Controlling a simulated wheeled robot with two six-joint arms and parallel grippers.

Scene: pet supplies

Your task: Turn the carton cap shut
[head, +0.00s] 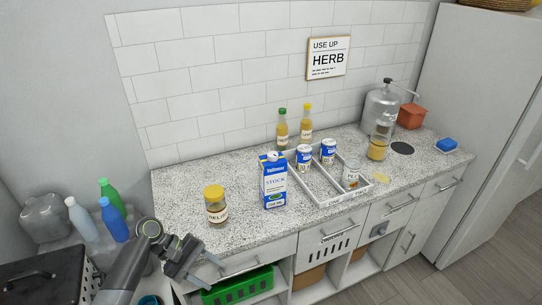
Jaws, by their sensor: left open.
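A blue and white stock carton (274,184) stands upright on the speckled counter, just left of the white divided tray. Its small white cap (272,156) shows at the top; how tightly it sits is too small to tell. My left gripper (211,270) is open and empty near the counter's front edge. It is apart from the carton, lower and to its left. My right gripper is not in view.
A yellow-lidded relish jar (216,206) stands between my left gripper and the carton. The white tray (335,197) right of the carton holds several cans. Two bottles (282,130) stand behind. The counter (185,190) is clear behind the jar.

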